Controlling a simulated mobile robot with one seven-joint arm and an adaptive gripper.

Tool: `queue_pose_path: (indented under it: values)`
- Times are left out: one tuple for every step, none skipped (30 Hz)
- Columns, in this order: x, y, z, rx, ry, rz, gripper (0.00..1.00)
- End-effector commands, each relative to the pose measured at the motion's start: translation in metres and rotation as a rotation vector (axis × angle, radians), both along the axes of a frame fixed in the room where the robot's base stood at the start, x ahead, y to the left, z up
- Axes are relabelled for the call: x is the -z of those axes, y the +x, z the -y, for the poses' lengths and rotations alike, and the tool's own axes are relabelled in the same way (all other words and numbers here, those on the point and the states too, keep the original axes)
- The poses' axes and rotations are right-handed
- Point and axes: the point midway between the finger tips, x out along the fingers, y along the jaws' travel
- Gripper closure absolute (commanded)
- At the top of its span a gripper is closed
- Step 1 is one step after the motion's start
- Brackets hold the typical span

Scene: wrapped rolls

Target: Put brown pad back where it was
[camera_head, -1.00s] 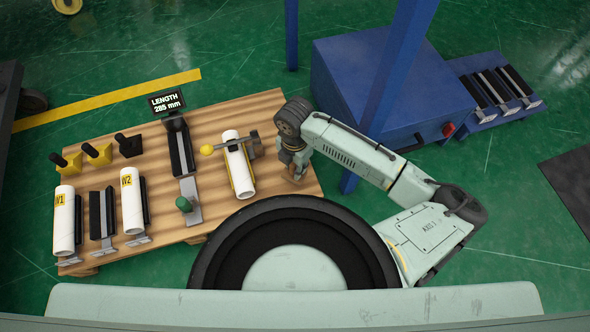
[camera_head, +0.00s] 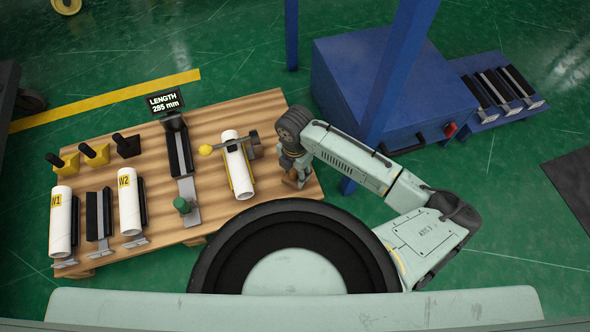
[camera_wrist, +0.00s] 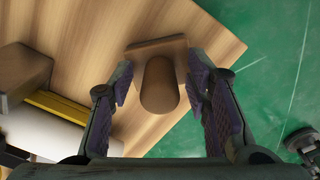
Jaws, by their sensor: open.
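The brown pad (camera_wrist: 158,48), a flat square plate with a round upright handle (camera_wrist: 159,85), rests on the wooden board near its right edge in the wrist view. My gripper (camera_wrist: 158,90) is open, with one dark finger on each side of the handle and a visible gap on both sides. In the head view my gripper (camera_head: 293,172) points down over the right end of the board, and it mostly hides the pad there.
The wooden board (camera_head: 218,118) holds a white roll (camera_head: 239,170) with a yellow strip, left of my gripper. A length display (camera_head: 166,102) reads 285 mm. A blue post (camera_head: 392,85) and box (camera_head: 340,75) stand behind my arm.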

Motion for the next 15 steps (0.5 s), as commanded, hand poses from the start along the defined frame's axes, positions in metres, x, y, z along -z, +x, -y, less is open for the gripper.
queue_pose_path:
  values:
    - [0.000, 0.000, 0.000, 0.000, 0.000, 0.000, 0.56]
    - [0.000, 0.000, 0.000, 0.000, 0.000, 0.000, 0.56]
    - [0.000, 0.000, 0.000, 0.000, 0.000, 0.000, 0.56]
    - [0.000, 0.000, 0.000, 0.000, 0.000, 0.000, 0.56]
    - [0.000, 0.000, 0.000, 0.000, 0.000, 0.000, 0.56]
    - [-0.001, 0.000, 0.000, 0.000, 0.000, 0.000, 0.56]
    - [-0.002, 0.000, 0.000, 0.000, 0.000, 0.000, 0.56]
    - [-0.003, 0.000, 0.000, 0.000, 0.000, 0.000, 0.56]
    - [-0.006, 0.000, 0.000, 0.000, -0.001, 0.001, 0.56]
    - [-0.010, 0.000, 0.000, 0.000, -0.001, 0.001, 0.56]
    - [-0.014, 0.000, 0.000, 0.000, 0.000, 0.001, 0.56]
    - [-0.020, 0.001, 0.000, 0.000, 0.000, 0.001, 0.56]
    - [-0.026, 0.000, 0.000, -0.001, 0.001, 0.002, 0.56]
    - [-0.032, 0.000, 0.000, -0.002, 0.000, 0.003, 0.56]
    - [-0.041, 0.000, 0.000, -0.002, -0.001, 0.003, 0.56]
